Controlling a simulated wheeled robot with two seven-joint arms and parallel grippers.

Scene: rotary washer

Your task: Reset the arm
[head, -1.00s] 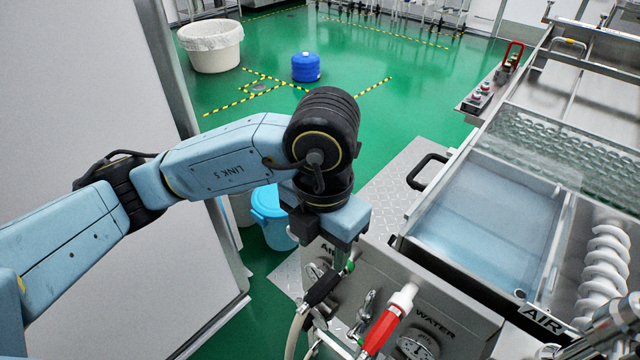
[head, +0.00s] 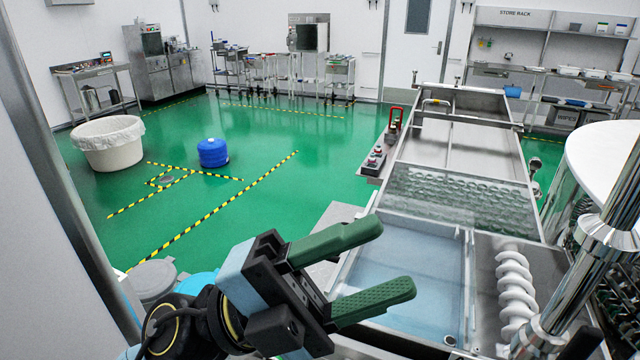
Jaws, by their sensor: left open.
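My left gripper (head: 360,272) shows at the bottom middle of the head view. Its two green fingers are apart and nothing is between them. They point right, over the near left edge of the washer (head: 372,222). The washer's water basin (head: 408,275) lies just behind and right of the fingers, with a white spiral (head: 514,290) to its right. I cannot tell from this view whether the fingers touch the washer. Most of my left arm is below the picture. My right gripper is not in view.
A light panel (head: 30,230) stands close on the left. A metal post (head: 585,260) rises at the right, near a white-topped drum (head: 610,155). A white lined tub (head: 108,143) and a blue container (head: 213,152) stand on the open green floor.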

